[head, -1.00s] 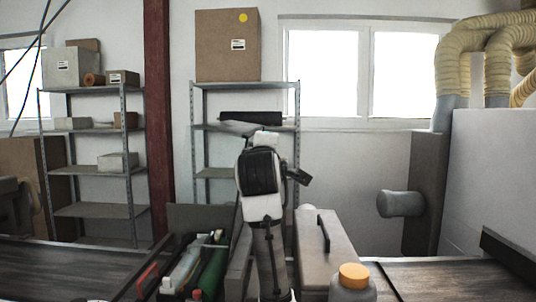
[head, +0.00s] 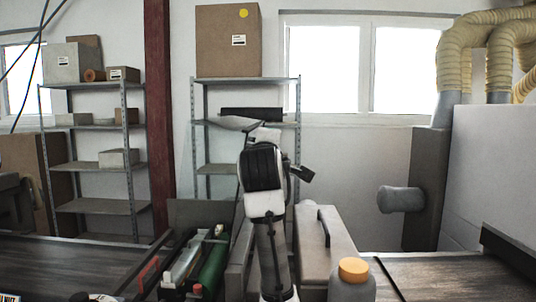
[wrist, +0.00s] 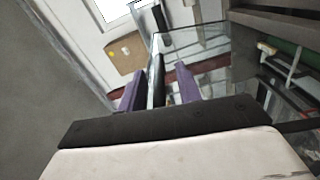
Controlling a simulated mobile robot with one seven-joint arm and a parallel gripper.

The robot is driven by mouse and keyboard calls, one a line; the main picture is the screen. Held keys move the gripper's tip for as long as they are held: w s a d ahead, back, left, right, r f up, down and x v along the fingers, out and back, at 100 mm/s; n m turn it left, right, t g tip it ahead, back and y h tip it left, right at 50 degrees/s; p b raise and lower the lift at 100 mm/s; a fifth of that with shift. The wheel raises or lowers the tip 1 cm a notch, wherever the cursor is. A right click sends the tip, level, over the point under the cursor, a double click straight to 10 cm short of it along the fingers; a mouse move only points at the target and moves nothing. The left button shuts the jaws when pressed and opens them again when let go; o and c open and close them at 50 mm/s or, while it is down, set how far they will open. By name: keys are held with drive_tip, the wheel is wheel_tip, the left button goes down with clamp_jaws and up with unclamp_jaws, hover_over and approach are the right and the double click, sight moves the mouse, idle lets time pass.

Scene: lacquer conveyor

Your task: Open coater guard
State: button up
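In the wrist view my gripper (wrist: 160,90) shows two purple fingers set apart. A dark upright bar (wrist: 158,72) stands between them, with narrow gaps seemingly on both sides. A clear panel with thin edges (wrist: 200,52), perhaps the coater guard, lies just beyond the fingers. Whether the bar is fixed to the panel cannot be told. In the head view my arm hides the fingertips and most of what lies behind it. A grey housing with a black handle (head: 325,227) stands right of my arm; whether it belongs to the coater cannot be told.
An orange-capped bottle (head: 352,285) stands at the front right. Conveyor belts (head: 440,275) run at both sides. Metal shelves (head: 203,175) and a red post (head: 158,120) stand behind.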

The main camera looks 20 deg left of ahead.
drive_tip(key=b+v, duration=0.5)
drive_tip(key=v, duration=0.8)
drive_tip(key=shift+s, duration=0.3)
drive_tip(key=shift+f, duration=0.15)
